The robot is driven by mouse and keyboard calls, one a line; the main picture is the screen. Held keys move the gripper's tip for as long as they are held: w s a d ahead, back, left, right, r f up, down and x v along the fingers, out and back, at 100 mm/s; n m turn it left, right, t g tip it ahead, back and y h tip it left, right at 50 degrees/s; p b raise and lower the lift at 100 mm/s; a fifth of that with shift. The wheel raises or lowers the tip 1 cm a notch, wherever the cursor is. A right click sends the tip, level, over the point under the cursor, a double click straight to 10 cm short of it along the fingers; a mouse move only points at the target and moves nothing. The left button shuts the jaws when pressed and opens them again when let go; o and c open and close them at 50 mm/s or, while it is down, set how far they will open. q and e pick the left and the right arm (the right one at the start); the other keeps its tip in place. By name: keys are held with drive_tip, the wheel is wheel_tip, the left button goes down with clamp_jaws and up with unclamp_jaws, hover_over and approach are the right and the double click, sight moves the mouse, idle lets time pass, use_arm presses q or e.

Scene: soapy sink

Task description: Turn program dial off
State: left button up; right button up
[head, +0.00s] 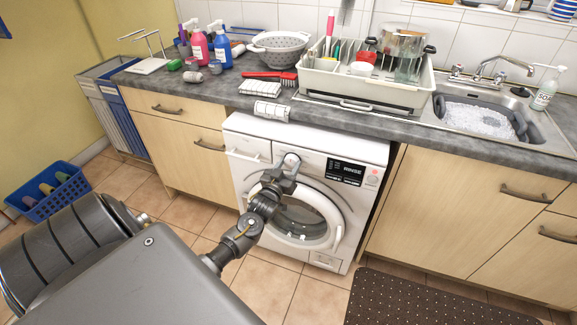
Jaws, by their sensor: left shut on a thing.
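The white washing machine (250,135) stands under the counter between wooden cabinets. Its black display (346,172) reads "RINSE". The round program dial (292,160) sits on the front panel, left of the display. My left gripper (287,167) is at the dial and shut on it, hiding its lower part. My left arm crosses in front of the round door (320,215), which looks closed. My right gripper is not in view.
A foamy sink (480,120) is at the right. A blue basket (48,196) and dark mat (420,300) lie on the floor. A folded cloth (271,110) hangs over the counter edge above the machine.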

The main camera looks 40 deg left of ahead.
use_arm(q)
drive_tip(key=shift+n, duration=0.5)
drive_tip(key=o, duration=1)
drive_tip(key=shift+c, duration=0.2)
drive_tip(key=v, duration=1)
drive_tip(key=shift+s+d+b, duration=0.2)
drive_tip(key=shift+s+b, duration=0.1)
drive_tip(key=shift+s, duration=0.1)
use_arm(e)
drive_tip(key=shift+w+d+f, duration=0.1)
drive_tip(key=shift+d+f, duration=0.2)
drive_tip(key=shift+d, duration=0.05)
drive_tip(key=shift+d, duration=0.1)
